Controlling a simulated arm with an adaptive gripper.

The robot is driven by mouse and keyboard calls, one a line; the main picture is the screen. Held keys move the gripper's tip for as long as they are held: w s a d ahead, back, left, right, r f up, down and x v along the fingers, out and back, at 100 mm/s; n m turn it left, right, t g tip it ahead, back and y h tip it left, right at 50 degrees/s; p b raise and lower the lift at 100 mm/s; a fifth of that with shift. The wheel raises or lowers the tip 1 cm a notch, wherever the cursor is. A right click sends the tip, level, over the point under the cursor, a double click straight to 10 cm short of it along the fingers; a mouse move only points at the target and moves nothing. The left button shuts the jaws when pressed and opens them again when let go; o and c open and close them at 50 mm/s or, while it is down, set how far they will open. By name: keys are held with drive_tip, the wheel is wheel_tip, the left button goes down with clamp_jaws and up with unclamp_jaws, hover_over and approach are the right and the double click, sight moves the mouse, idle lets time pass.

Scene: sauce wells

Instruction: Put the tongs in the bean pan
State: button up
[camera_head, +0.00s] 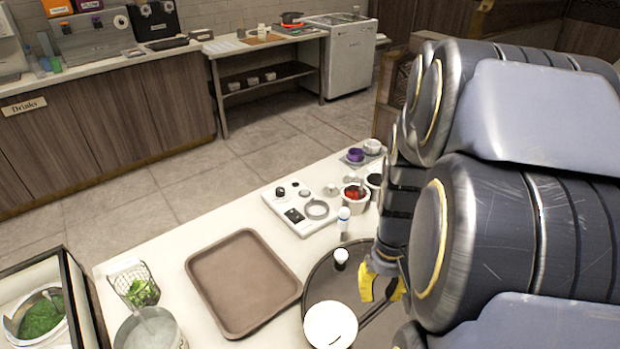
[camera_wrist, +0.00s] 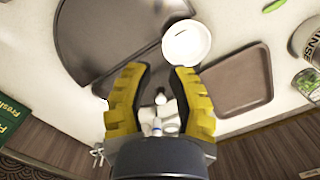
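My gripper (camera_head: 382,281) hangs over the right side of the round dark tray. In the wrist view my gripper (camera_wrist: 160,72) shows two yellow fingers apart, with nothing held between them. I cannot make out the tongs in either view. A round pan with green food (camera_head: 41,317) sits in a framed well at the lower left of the head view, far from my gripper. I cannot tell whether it is the bean pan. My arm covers much of the right side of the head view.
A brown rectangular tray (camera_head: 242,283) lies on the counter, left of the round dark tray (camera_head: 318,285). A white round container (camera_head: 330,325) and a small white-capped shaker (camera_head: 341,257) stand on the round tray. A wire basket with greens (camera_head: 133,284) stands at the left.

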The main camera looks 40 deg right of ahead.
drive_tip(key=s+d+f+m, duration=0.4)
drive_tip(key=s+d+f, duration=0.2)
drive_tip(key=s+d, duration=0.35)
drive_tip(key=s+d+f+m, duration=0.1)
drive_tip(key=s+f, duration=0.2)
drive_tip(key=s, duration=0.2)
drive_tip(key=s+d+f+m, duration=0.2)
drive_tip(key=s+f, duration=0.1)
drive_tip(key=s, duration=0.2)
drive_tip(key=s+d+f+m, duration=0.1)
drive_tip(key=s+f, duration=0.2)
drive_tip(key=s, duration=0.2)
drive_tip(key=shift+s+d+t+h, duration=0.15)
drive_tip(key=shift+s+t+h, duration=0.15)
drive_tip(key=shift+t, duration=0.1)
drive_tip(key=shift+s+f, duration=0.1)
drive_tip(key=shift+f, duration=0.1)
drive_tip(key=shift+s+d+f, duration=0.1)
drive_tip(key=shift+d+f, duration=0.05)
drive_tip(key=shift+f, duration=3.5)
clamp_jaws()
